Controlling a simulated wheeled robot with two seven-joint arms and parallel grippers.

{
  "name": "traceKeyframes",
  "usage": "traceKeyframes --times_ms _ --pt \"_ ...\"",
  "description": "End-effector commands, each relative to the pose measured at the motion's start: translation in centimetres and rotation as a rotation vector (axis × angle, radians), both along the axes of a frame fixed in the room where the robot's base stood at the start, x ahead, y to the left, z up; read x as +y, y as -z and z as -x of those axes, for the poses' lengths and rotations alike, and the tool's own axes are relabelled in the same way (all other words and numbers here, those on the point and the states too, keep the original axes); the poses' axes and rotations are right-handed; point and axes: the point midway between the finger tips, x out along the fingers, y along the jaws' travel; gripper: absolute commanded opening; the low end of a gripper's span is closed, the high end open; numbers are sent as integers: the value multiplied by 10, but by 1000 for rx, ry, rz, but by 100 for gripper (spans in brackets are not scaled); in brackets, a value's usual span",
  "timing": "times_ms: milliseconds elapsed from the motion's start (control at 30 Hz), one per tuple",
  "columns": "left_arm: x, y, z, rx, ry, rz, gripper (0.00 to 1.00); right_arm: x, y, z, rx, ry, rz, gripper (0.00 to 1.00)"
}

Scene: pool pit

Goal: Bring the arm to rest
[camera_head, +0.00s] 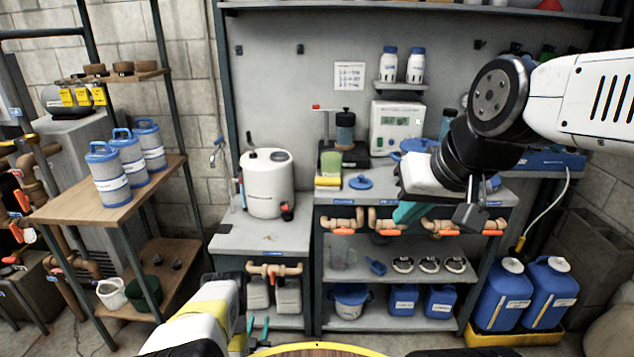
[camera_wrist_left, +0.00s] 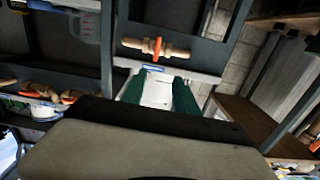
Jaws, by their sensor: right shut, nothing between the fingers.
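My right arm reaches in from the upper right in the head view. Its gripper (camera_head: 408,213), with teal fingers, is shut and empty in front of the bench and its valve row. My left arm comes in low at the left of centre. Its gripper (camera_head: 258,332) is low in front of the cabinet under the white tank, with its two teal fingers apart. The left wrist view shows the same open gripper (camera_wrist_left: 158,95), with nothing held between its dark green fingers.
A bench holds a white tank (camera_head: 267,184) and a test meter (camera_head: 396,128). Orange-handled valves (camera_head: 345,222) line its front. Blue jugs (camera_head: 502,295) stand in a yellow tray at the right. A wooden shelf (camera_head: 88,205) with blue-lidded canisters (camera_head: 108,175) is at the left.

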Motion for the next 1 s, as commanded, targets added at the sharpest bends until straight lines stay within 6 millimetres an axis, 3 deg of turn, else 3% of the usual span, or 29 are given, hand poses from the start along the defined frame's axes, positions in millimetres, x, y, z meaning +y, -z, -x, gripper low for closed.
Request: traceKeyframes --times_ms 267,467,567,700,867,1000 --pt "14 -29 -49 41 -12 -16 36 0 0 0 -1 0 0 0" --pt "27 -68 -98 94 -26 -27 36 0 0 0 -1 0 0 0" --pt "35 -101 -129 129 -36 -32 36 0 0 0 -1 0 0 0" --pt "45 -164 -173 198 -54 -31 36 0 0 0 -1 0 0 0" --pt "50 -242 -202 281 -70 -18 36 0 0 0 -1 0 0 0" --pt "49 -312 -210 353 -78 1 36 0 0 0 -1 0 0 0"
